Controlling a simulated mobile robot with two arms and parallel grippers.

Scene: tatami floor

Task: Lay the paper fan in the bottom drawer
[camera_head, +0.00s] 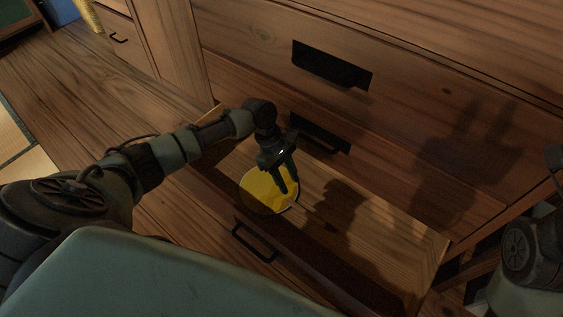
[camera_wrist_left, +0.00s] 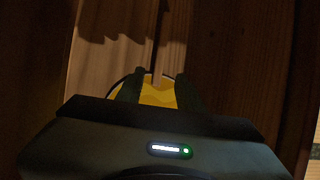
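The paper fan (camera_head: 262,192) is a yellow round fan with a thin pale handle. It lies inside the pulled-out bottom drawer (camera_head: 385,222), near its left end and close to the front wall. My left gripper (camera_head: 289,190) is over the fan, pointing down, with its two fingers apart. The left wrist view shows the yellow fan (camera_wrist_left: 158,94) beyond and between the fingers, its handle pointing away. I cannot tell whether the fingers touch the fan. My right gripper is out of view; only part of my right arm shows at the right edge.
Closed drawers with dark recessed handles (camera_head: 332,66) rise behind the open one. The open drawer's front has a black handle (camera_head: 255,243). The drawer's right part is bare, with shadows across it. Wooden floor lies to the left, tatami (camera_head: 18,160) at the far left.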

